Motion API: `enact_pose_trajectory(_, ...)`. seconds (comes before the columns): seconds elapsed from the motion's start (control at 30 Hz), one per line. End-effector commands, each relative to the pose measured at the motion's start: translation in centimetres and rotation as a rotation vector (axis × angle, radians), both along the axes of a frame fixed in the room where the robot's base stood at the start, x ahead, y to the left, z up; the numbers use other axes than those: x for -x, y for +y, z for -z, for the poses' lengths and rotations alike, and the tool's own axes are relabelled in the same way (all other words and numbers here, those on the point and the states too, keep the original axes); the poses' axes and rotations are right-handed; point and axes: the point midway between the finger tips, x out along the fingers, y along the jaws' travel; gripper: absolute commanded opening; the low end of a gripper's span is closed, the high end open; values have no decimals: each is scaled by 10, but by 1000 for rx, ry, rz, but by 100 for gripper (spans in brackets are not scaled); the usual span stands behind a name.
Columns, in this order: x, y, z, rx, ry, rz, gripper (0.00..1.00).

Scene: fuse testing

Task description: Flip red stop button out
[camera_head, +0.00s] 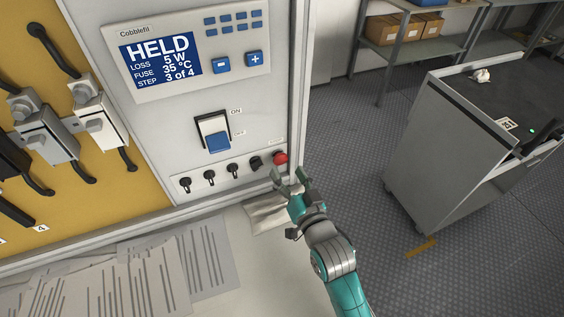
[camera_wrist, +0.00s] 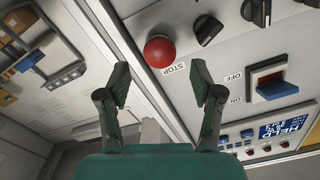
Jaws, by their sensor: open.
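The red stop button (camera_head: 280,158) is a round red knob at the lower right of the grey control panel. In the wrist view the red stop button (camera_wrist: 160,51) sits at upper middle beside a "STOP" label. My gripper (camera_head: 290,178) is just below and right of the button in the head view. Its two fingers show in the wrist view (camera_wrist: 161,80), spread apart with nothing between them. The button lies ahead of the fingertips, and a gap appears to remain between them. Whether the button is pressed in or out cannot be told.
A row of black knobs (camera_head: 233,169) is left of the button, below an ON/OFF rocker switch (camera_head: 215,134). The display (camera_head: 160,59) reads HELD. A beige cloth-like item (camera_head: 265,213) and papers (camera_head: 165,275) lie below. A grey cart (camera_head: 440,150) stands to the right.

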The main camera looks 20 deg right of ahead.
Motion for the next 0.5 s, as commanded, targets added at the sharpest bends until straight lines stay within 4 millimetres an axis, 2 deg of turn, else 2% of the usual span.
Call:
enact_pose_trajectory(0.2, -29, 0, 0, 0, -1, -1, 66)
enact_pose_trajectory(0.5, -44, 0, 0, 0, 0, 0, 66)
